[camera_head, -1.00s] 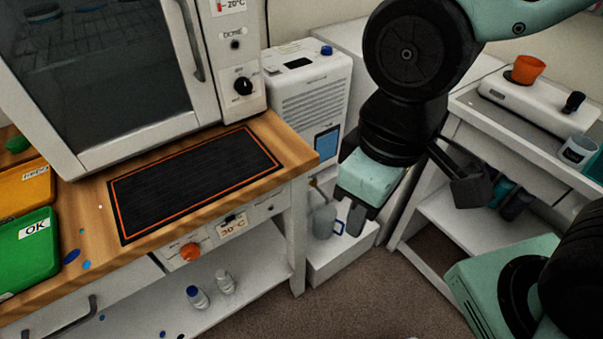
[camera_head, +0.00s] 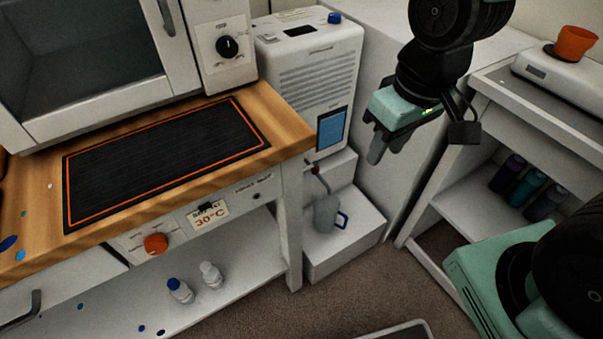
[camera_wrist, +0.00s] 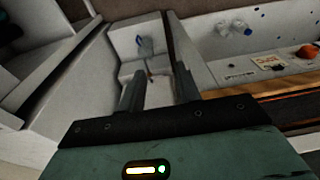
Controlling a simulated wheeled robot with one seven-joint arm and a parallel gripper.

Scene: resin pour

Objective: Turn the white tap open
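The white machine (camera_head: 308,85) with a blue cap and a blue screen stands behind the bench's right corner. A small spout-like fitting (camera_head: 316,169) shows low on its front, above a grey jug (camera_head: 326,214) with a blue handle on a white step. The tap's handle and its position are too small to tell. My gripper (camera_head: 384,148) hangs in the air to the right of the machine, apart from it. In the wrist view its fingers (camera_wrist: 160,88) are spread and empty, with the jug (camera_wrist: 147,46) beyond them.
The wooden bench with a black mat (camera_head: 165,165) and orange dial (camera_head: 155,243) lies left. Two small bottles (camera_head: 195,285) stand on its lower shelf. A white shelf unit with several dark bottles (camera_head: 525,187) is on the right. Open floor (camera_head: 360,285) lies between them.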

